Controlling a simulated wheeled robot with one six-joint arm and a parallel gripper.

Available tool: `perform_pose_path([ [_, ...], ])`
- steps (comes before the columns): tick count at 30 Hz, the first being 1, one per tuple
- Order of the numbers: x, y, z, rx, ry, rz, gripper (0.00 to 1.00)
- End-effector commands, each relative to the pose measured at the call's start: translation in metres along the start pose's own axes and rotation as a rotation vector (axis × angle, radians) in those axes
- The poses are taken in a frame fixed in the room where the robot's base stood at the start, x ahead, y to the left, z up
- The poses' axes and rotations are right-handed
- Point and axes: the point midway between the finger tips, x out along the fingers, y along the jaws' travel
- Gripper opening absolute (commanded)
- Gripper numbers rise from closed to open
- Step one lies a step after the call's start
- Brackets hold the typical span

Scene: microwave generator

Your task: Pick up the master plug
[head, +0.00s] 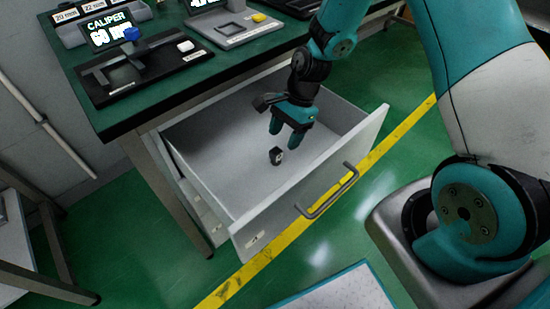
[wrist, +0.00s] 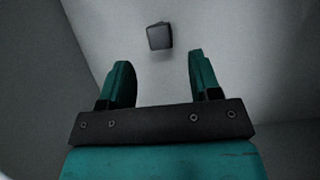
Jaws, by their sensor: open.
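A small dark block, which looks like the master plug (head: 276,156), lies on the floor of the open drawer (head: 215,150). In the wrist view the same dark plug (wrist: 159,37) lies beyond the fingertips, roughly between their lines and apart from both. My gripper (head: 284,134) points down into the drawer, above and close to the plug. It is open and empty, and its two teal fingers also show in the wrist view (wrist: 157,60). No marking on the plug is readable.
The drawer's front panel with its handle (head: 327,190) and its side walls surround my gripper. Above the drawer is a green bench top (head: 165,85) with a caliper station (head: 130,65) and other devices. A yellow line (head: 245,275) runs along the green floor.

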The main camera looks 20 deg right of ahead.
Motion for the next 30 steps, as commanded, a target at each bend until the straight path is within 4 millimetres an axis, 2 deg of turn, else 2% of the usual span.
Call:
perform_pose_path([
  [1,0.007,0.000,0.000,0.000,-0.001,0.002,0.57],
  [7,0.021,0.000,0.001,-0.001,-0.001,0.002,0.57],
  [15,0.060,0.000,0.004,0.000,0.000,0.001,0.57],
  [24,0.066,-0.001,0.005,-0.001,0.000,-0.001,0.57],
  [25,0.066,-0.001,0.005,-0.001,0.000,-0.001,0.55],
  [30,0.065,-0.001,0.005,-0.001,0.000,-0.001,0.16],
])
